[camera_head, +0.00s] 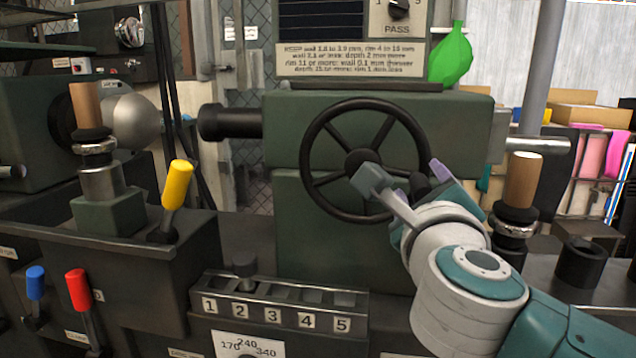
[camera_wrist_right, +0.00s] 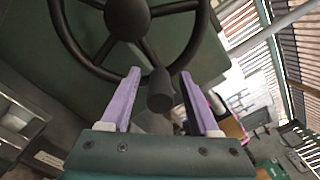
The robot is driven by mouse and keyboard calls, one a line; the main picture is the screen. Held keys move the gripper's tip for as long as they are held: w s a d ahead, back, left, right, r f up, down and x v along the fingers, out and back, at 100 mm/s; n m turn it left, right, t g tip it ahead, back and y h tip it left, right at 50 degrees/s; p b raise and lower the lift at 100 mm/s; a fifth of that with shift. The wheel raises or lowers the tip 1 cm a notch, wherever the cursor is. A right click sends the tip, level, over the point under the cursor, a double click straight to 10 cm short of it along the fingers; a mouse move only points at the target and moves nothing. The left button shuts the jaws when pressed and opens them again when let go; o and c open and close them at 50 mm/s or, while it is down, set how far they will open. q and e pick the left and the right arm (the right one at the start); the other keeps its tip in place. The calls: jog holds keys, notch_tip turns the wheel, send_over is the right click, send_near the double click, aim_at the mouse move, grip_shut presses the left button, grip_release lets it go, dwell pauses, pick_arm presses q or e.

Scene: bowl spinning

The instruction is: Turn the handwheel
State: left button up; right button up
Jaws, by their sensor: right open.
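The black spoked handwheel (camera_head: 360,160) is mounted upright on the front of a dark green machine housing. In the right wrist view the wheel's hub (camera_wrist_right: 127,18) and lower rim show at the top. A dark cylindrical handle (camera_wrist_right: 160,88) sticks out from the rim toward the camera. My right gripper (camera_head: 420,182) is at the lower right of the wheel. Its two purple fingers (camera_wrist_right: 160,75) are open, one on each side of the handle, with a visible gap to it. In the head view the gripper partly hides the handle. My left gripper is not in view.
A numbered slot rail (camera_head: 285,300) lies below the wheel. A yellow lever (camera_head: 176,185) and a red lever (camera_head: 78,290) stand at the left. A wooden-topped post (camera_head: 522,180) stands close right of my arm. A green balloon-like object (camera_head: 452,57) sits above the housing.

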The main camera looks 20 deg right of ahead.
grip_shut()
dwell(0.4)
dwell(0.9)
